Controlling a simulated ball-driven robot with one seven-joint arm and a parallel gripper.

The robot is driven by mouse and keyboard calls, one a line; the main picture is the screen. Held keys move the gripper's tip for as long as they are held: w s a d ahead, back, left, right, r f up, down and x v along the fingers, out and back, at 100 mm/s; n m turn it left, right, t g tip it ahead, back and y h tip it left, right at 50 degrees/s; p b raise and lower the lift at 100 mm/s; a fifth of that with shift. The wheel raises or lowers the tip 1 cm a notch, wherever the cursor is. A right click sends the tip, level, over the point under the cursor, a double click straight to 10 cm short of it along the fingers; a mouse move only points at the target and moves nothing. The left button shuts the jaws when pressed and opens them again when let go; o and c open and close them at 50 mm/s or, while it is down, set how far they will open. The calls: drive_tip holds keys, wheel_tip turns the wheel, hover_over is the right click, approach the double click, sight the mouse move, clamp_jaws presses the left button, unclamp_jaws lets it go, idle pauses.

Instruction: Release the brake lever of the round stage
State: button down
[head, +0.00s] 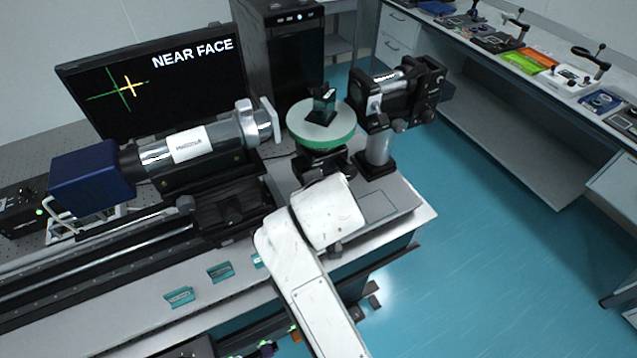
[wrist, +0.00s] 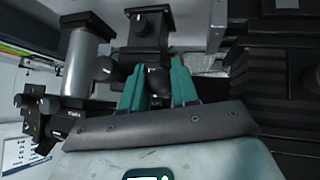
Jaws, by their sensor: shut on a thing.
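The round stage (head: 322,139) has a pale top and a green rim, and carries a small dark glass block (head: 322,106). My white arm reaches up to the front of the stage; its end hides my gripper and the lever in the head view. In the wrist view my gripper (wrist: 158,78) has its two teal fingers on either side of a small dark part, the brake lever (wrist: 158,82), and is shut on it. The lever is mostly hidden between the fingers, so its angle cannot be told.
Left of the stage is a metal tube instrument (head: 190,145) with a blue end. Right of it stands a black optical unit (head: 400,95) on a metal post (head: 377,148). A monitor (head: 150,80) reads "NEAR FACE". In the wrist view a dark round knob (wrist: 104,68) is close to the left finger.

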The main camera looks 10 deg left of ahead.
drive_tip(key=shift+w+a+r+g+h, duration=0.1)
drive_tip(key=shift+r+g+h, duration=0.2)
drive_tip(key=shift+g, duration=0.25)
drive_tip(key=shift+w+a+r+g+h, duration=0.1)
drive_tip(key=shift+r+g+h, duration=0.2)
drive_tip(key=shift+g, duration=0.25)
drive_tip(key=c, duration=0.9)
unclamp_jaws()
drive_tip(key=b+v, duration=0.1)
drive_tip(key=v, duration=0.9)
drive_tip(key=shift+r+b, duration=0.3)
drive_tip(key=shift+r, duration=0.1)
drive_tip(key=shift+f, duration=0.1)
